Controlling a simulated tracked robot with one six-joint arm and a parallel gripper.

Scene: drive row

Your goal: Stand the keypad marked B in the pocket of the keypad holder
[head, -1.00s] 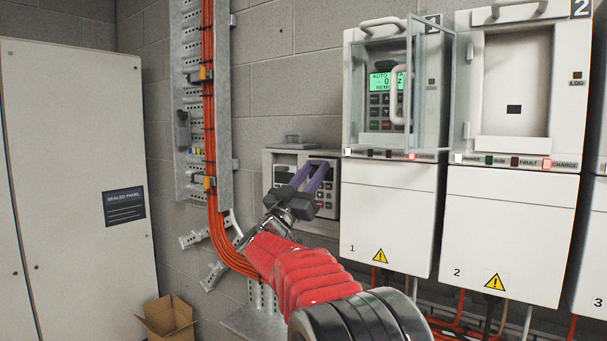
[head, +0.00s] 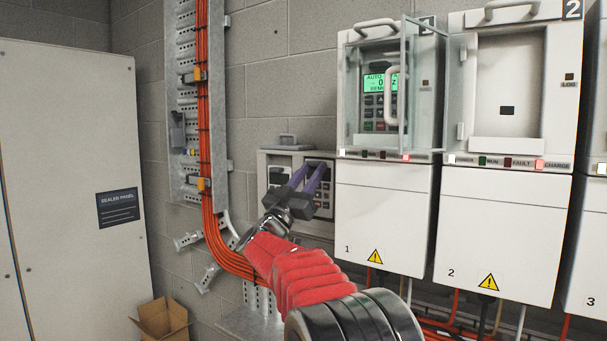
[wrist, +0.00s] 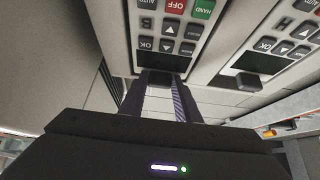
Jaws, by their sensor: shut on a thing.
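The keypad marked B (wrist: 167,30) shows upside down in the wrist view, with dark keys and a screen near the black tab at its top end. My gripper (head: 312,166) is shut on that tab. In the head view this keypad (head: 325,190) is at the right side of the pale keypad holder (head: 265,163) on the wall, partly hidden behind the fingers. It stands about upright and level with the other keypad (head: 279,175) in the holder's left side. I cannot tell how deep it sits in the pocket.
Drive 1 (head: 384,220) stands close right of the holder, its clear door (head: 424,90) open over a lit keypad (head: 378,95). Drive 2's bay (head: 506,85) is empty. Orange cables (head: 204,130) run down a tray at left. A cardboard box (head: 163,320) is on the floor.

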